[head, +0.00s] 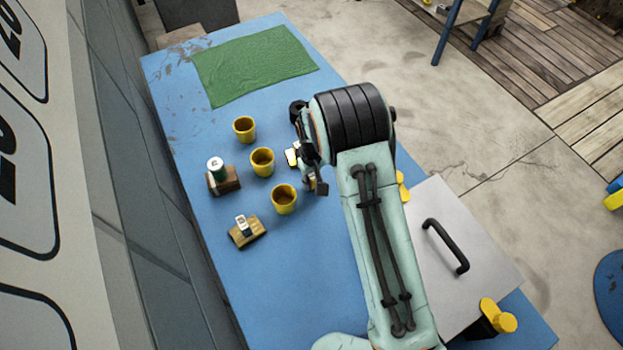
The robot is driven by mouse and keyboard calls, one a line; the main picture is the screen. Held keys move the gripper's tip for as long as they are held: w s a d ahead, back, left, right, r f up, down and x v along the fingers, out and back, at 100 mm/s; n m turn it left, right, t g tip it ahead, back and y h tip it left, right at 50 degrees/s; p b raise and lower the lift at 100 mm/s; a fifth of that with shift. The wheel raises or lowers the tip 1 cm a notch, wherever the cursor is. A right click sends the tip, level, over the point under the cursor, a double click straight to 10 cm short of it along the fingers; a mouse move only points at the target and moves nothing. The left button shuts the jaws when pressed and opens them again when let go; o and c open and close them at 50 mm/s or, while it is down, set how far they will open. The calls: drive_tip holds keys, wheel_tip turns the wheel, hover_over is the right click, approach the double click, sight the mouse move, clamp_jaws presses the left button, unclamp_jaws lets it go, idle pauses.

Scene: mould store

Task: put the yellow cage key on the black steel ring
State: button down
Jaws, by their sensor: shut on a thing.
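My gripper (312,180) is above the blue table, left of my arm's large dark joint, and is partly hidden by my own wrist. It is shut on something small. A small pale and yellow piece (292,157) shows at its left side and seems to be the yellow cage key; its shape is too small to make out. I cannot pick out the black steel ring for certain; my arm covers part of the table.
Yellow cups (262,161) stand left of my gripper. A green-and-white can on a brown block (224,182) and a wooden block with a small metal piece (247,231) are further left. A green cloth (252,63) lies behind. A grey plate (470,260) with a black handle (445,246) is right.

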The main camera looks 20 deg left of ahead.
sight(311, 175)
drive_tip(key=c, duration=1.1)
unclamp_jaws()
drive_tip(key=shift+f, duration=0.1)
wheel_tip(311, 175, up, 12)
drive_tip(key=shift+r, duration=0.15)
drive_tip(key=s+d+r+m, duration=0.2)
drive_tip(key=s+d+r, duration=0.2)
drive_tip(key=s+d, duration=0.2)
drive_tip(key=s+d+r+m, duration=0.2)
drive_tip(key=s+d+r, duration=0.2)
drive_tip(key=s+d, duration=0.2)
drive_tip(key=s+d+r+m, duration=0.2)
drive_tip(key=s+d+r, duration=0.2)
drive_tip(key=s+d, duration=0.1)
drive_tip(key=shift+s+d+r+y, duration=0.3)
drive_tip(key=shift+s+d+y, duration=0.1)
drive_tip(key=shift+d, duration=0.2)
drive_tip(key=shift+o, duration=0.7)
drive_tip(key=s+d+f+m, duration=0.1)
drive_tip(key=s, duration=0.5)
drive_tip(key=shift+d+m, duration=0.35)
drive_tip(key=shift+m, duration=0.05)
